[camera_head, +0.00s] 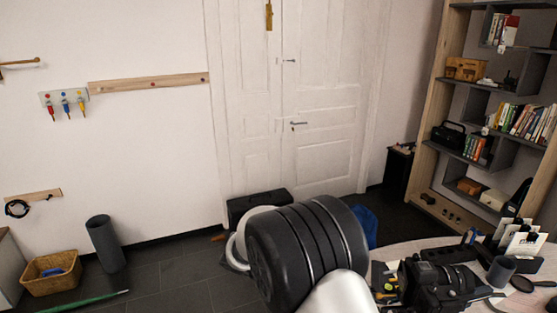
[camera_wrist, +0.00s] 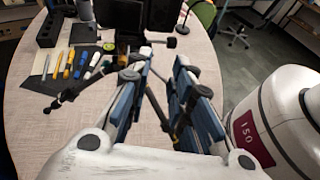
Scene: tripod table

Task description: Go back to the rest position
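My gripper (camera_wrist: 160,72) shows in the wrist view with its two blue-padded fingers spread apart, over the round table (camera_wrist: 45,120). No object is visibly clamped between them. In the head view a black camera (camera_head: 440,284) shows on the table (camera_head: 405,250) at lower right; the gripper itself is not visible there, and my arm covers the lower middle.
Several small tools (camera_wrist: 80,63) lie on a dark mat on the table, beside a black holder (camera_wrist: 50,28). A green chair (camera_wrist: 205,12) is beyond the table edge. A shelf (camera_head: 432,120) stands at right. A basket (camera_head: 52,272) and grey bin (camera_head: 105,243) are on the floor at left.

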